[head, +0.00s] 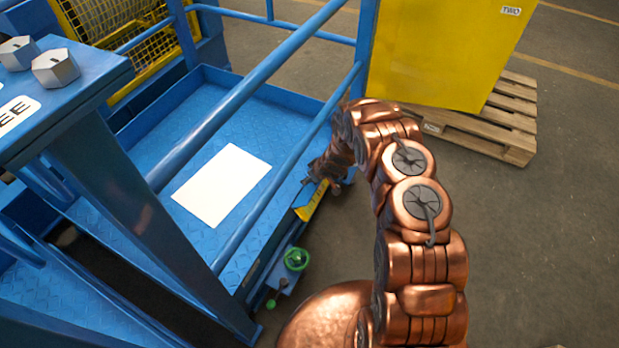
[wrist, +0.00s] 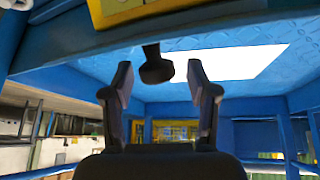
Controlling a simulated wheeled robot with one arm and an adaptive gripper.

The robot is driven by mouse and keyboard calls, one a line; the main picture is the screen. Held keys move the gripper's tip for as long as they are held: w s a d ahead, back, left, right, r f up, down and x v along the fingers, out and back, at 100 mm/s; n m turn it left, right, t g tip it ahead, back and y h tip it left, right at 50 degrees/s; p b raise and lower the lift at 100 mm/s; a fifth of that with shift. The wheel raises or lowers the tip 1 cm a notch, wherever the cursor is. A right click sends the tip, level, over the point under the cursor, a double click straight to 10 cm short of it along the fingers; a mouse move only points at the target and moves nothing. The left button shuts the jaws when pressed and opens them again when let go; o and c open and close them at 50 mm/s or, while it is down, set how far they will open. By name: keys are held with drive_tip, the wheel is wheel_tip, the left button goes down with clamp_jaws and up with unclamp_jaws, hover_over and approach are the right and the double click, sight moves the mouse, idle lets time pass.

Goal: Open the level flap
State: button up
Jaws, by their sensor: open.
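A small yellow plate (head: 311,200), which may be the level flap, is on the outer side of the blue platform in the head view. A yellow part also shows at the top edge of the wrist view (wrist: 120,10). My gripper (head: 308,180) is beside the platform's side, close to the yellow plate. In the wrist view my gripper (wrist: 160,78) is open, with a dark rounded knob (wrist: 156,70) showing between its fingertips. I cannot tell whether the fingers touch it. My own arm hides part of this area in the head view.
Blue rails (head: 250,85) run above the platform (head: 255,135), where a white sheet (head: 221,185) lies. A green ring (head: 296,259) sits low on the near side. A yellow box (head: 445,50) stands on a wooden pallet (head: 500,125).

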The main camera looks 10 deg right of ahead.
drive_tip(key=v, duration=1.1)
drive_tip(key=shift+s+a, duration=0.1)
idle(0.5)
drive_tip(key=s+d+r+m+h+p, duration=0.15)
drive_tip(key=d+r+h, duration=0.45)
drive_tip(key=r, duration=1)
drive_tip(key=s+d+r+m+g+p, duration=0.1)
drive_tip(key=s+d+r, duration=0.1)
drive_tip(key=s+r, duration=0.35)
drive_tip(key=s+d+r+m+g+p, duration=0.1)
drive_tip(key=s+d+r+m, duration=0.15)
drive_tip(key=r, duration=0.55)
drive_tip(key=s+a+r+g+y+p, duration=0.1)
drive_tip(key=s+a+r, duration=0.3)
drive_tip(key=s, duration=0.8)
drive_tip(key=s+a+r+m+g+y+p, duration=0.1)
drive_tip(key=s+a+r+g, duration=0.1)
drive_tip(key=s+a+r, duration=0.2)
drive_tip(key=s+a+r+g+y+p, duration=0.1)
drive_tip(key=s+a+r, duration=0.4)
drive_tip(key=s, duration=1.5)
wheel_tip(320, 180, up, 5)
drive_tip(key=shift+s+f+g+p, duration=0.15)
drive_tip(key=shift+s+g+p, duration=0.15)
drive_tip(key=shift+g, duration=0.3)
